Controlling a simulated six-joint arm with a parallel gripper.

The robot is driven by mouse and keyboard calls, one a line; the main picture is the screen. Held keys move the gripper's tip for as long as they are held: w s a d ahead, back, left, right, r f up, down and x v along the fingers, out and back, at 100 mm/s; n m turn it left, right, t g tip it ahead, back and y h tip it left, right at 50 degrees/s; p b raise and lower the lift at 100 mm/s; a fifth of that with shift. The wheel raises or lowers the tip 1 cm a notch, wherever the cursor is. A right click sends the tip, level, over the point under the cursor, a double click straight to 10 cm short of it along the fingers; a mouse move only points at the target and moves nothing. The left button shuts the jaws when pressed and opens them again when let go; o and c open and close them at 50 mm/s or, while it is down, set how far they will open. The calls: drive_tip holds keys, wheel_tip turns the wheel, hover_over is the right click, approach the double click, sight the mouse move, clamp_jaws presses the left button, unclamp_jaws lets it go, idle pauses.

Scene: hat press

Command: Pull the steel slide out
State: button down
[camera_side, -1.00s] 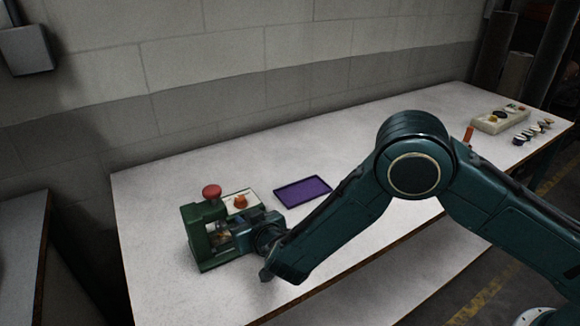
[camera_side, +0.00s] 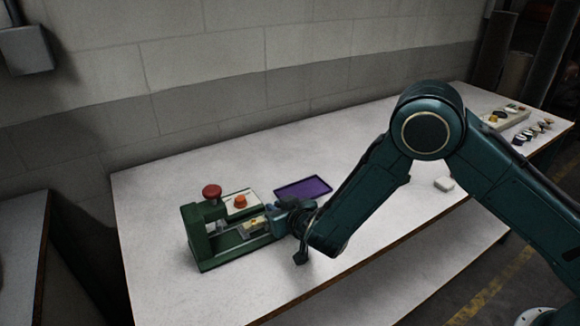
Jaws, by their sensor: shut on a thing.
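A green press (camera_side: 204,240) with a red knob (camera_side: 212,191) on top stands at the left end of the table. The steel slide (camera_side: 232,238) shows as pale rails running out to the right from under the press head. A small pale piece with an orange spot (camera_side: 254,223) sits on the slide, clear of the head. My gripper (camera_side: 273,221) is shut at the slide's right end. Its fingers and the slide's end partly hide each other.
A purple tray (camera_side: 303,188) lies behind my gripper. A white plate with an orange button (camera_side: 240,201) is beside the press. A small white block (camera_side: 444,184) and a pale holder with several small pieces (camera_side: 505,118) are to the right. The table's front edge is close to my arm.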

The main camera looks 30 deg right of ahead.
drive_tip(key=c, duration=1.4)
unclamp_jaws()
drive_tip(key=shift+c, duration=0.2)
drive_tip(key=shift+s+r, duration=0.1)
drive_tip(key=shift+s, duration=0.05)
drive_tip(key=v, duration=1.3)
drive_tip(key=shift+s+r, duration=0.15)
drive_tip(key=shift+s, duration=0.05)
